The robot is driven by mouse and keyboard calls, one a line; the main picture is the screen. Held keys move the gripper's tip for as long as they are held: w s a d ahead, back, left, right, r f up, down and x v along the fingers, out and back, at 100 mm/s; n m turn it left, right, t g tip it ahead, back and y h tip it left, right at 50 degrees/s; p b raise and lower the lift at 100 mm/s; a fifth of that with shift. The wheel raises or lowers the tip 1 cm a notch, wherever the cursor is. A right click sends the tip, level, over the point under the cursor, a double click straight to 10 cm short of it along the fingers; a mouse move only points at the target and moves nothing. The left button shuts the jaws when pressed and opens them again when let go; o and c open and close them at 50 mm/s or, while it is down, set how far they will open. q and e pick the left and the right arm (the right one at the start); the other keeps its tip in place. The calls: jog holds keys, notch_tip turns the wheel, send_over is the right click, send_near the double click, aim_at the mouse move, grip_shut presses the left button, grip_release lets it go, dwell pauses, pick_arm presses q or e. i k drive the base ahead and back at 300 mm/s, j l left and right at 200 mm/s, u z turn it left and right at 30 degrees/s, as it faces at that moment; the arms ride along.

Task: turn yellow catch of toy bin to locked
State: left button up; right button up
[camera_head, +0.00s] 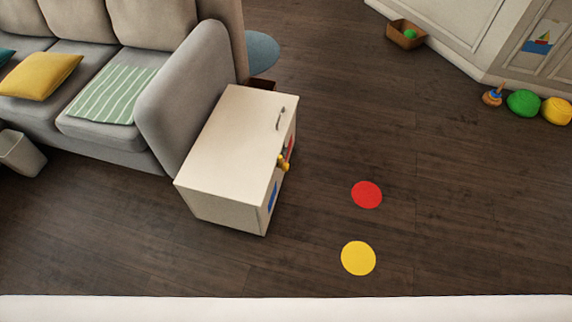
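The toy bin is a white box (228,150) with a pale top, standing on the floor against the end of the grey sofa. A grey handle (281,118) shows near its top right edge. The yellow catch (283,163) sticks out at the right edge of the bin, with a red patch (291,147) just beside it. The bin's right side is seen very steeply, so I cannot tell which way the catch is turned. Neither of my grippers is in view.
The grey sofa (188,85) borders the bin at left. A red disc (367,195) and a yellow disc (358,258) lie on the floor to the right. A brown box (406,34) and several toys stand along the far wall. The dark floor right of the bin is otherwise clear.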

aim_at(284, 166)
jog(key=l+u, duration=0.1)
jog(key=u, duration=0.25)
jog(key=i+l+u, duration=0.1)
jog(key=u, duration=0.2)
jog(key=i+l+u, duration=0.15)
jog(key=l+u, duration=0.25)
jog(key=l, duration=0.7)
jog(key=l+u, duration=0.35)
jog(key=l, duration=0.75)
